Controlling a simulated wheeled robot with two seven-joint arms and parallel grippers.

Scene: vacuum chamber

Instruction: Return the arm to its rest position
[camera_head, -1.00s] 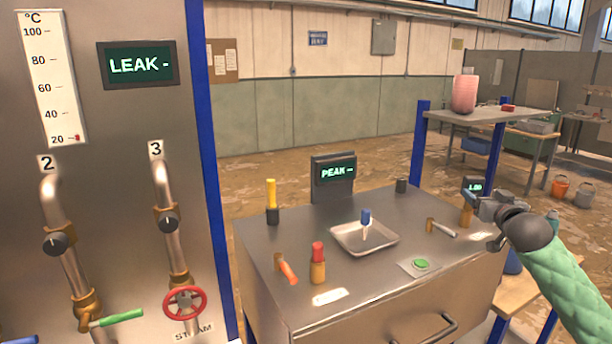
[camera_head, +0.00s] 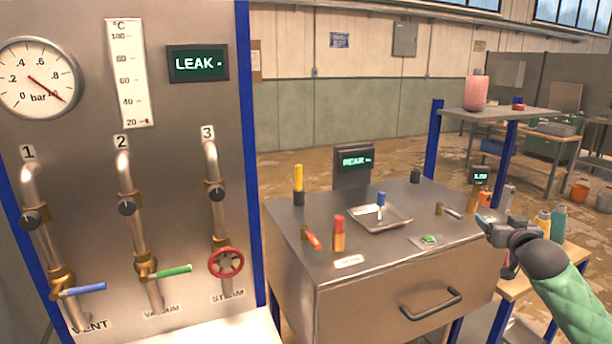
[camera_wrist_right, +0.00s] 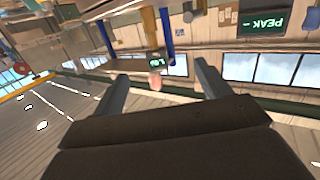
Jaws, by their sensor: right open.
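My right arm comes in from the lower right in the head view, in a green sleeve (camera_head: 577,305). Its gripper (camera_head: 488,226) is beside the right end of the metal bench (camera_head: 375,262). In the right wrist view the two fingers of this gripper (camera_wrist_right: 160,88) stand apart with nothing between them. That view is upside down, with the PEAK display (camera_wrist_right: 265,22) at its upper right. My left gripper does not show in the head view.
A valve panel (camera_head: 80,130) stands at left. A wooden side table (camera_head: 570,262) with bottles stands behind the right arm.

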